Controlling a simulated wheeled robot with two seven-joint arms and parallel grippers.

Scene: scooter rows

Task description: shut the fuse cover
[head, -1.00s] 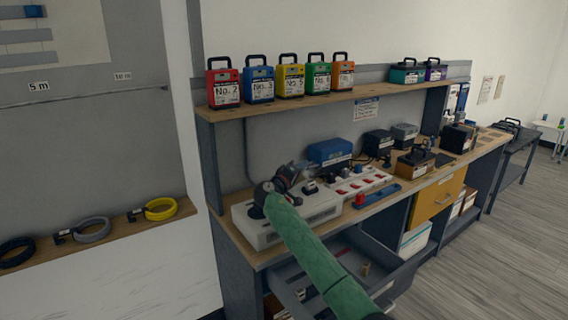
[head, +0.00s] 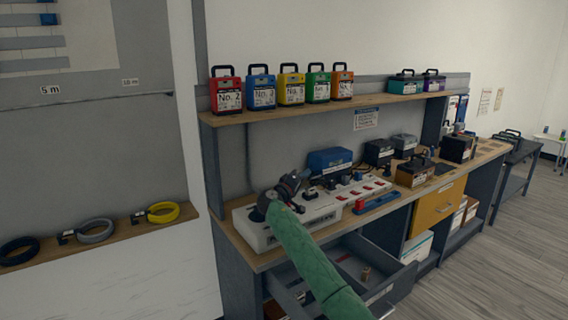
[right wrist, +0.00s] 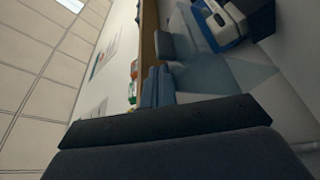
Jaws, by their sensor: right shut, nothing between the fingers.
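A white fuse and switch unit (head: 264,238) lies on the wooden workbench. A dark part stands on it beside my gripper, but I cannot make out the fuse cover's edges in the head view. A see-through bluish panel (right wrist: 228,76), perhaps the cover, shows at an angle in the right wrist view. My right gripper (head: 296,181) is over the unit's back part, shut and empty. Whether it touches the cover is hidden. My left gripper is not in view.
A power strip with red switches (head: 366,189) and a blue tray (head: 376,202) lie to the right. A blue box (head: 329,161) stands behind. A drawer (head: 345,262) is open below my arm. Several coloured cases stand on the shelf (head: 300,109) above.

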